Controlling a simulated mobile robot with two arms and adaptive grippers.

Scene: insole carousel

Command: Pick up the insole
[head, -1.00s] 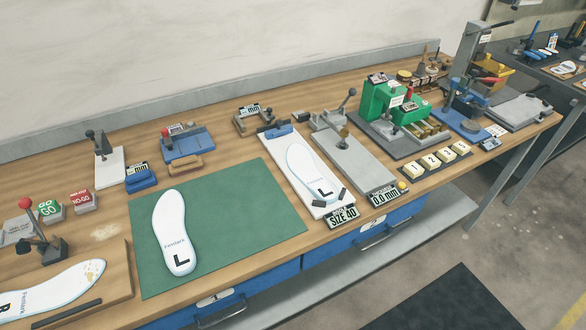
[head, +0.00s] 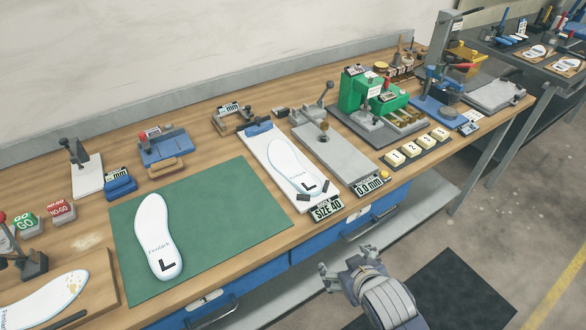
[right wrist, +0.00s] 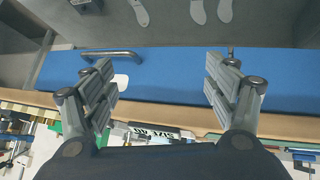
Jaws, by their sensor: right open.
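A white insole marked L (head: 155,235) lies flat on the green mat (head: 240,205). Another insole with an L (head: 289,165) lies on the white size board (head: 262,160), which has a blue clamp at its top and a SIZE 40 sign. A third insole (head: 45,302) lies on a wooden board at the bottom left, partly cut off. My right gripper (head: 343,266) is in front of the bench, apart from every insole. In the right wrist view my right gripper (right wrist: 160,85) is open and empty, facing the blue drawer front (right wrist: 180,75). My left gripper is not in view.
Fixtures line the bench: a blue device (head: 165,148), a grey plate (head: 330,150), a green press (head: 365,92) and numbered blocks (head: 417,149). Drawer handles (head: 370,222) stick out below the bench edge. The floor in front is open, with a dark mat (head: 450,285).

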